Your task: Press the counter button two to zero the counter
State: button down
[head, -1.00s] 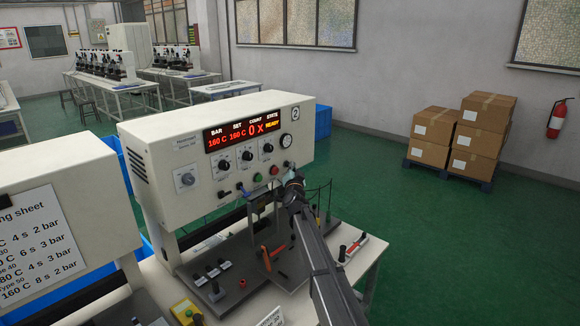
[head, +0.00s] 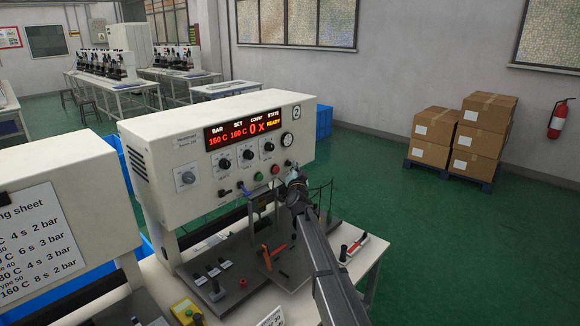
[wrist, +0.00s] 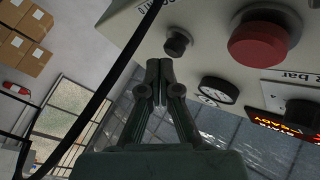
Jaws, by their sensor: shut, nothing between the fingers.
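In the head view, this button (head: 288,164) is just above my gripper (head: 294,174). My gripper is shut and empty. Its fingertips (wrist: 160,66) point toward the black button in the wrist view; I cannot tell whether they touch it.
A red button (wrist: 262,38) and a round gauge (wrist: 217,91) are close to my fingers. A green button (head: 258,177) and several knobs are farther left on the panel. Below is a press bed (head: 235,285) with an orange-handled lever (head: 266,257). A thin dark cable or bar crosses the wrist view's left side.

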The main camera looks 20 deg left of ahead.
jog(key=shift+d, duration=0.1)
jog(key=d, duration=0.1)
jog(key=s+d+b, duration=0.1)
jog(key=d, duration=0.1)
jog(key=d+b, duration=0.1)
jog(key=shift+s+d, duration=0.25)
jog(key=shift+d, duration=0.15)
dwell(0.3)
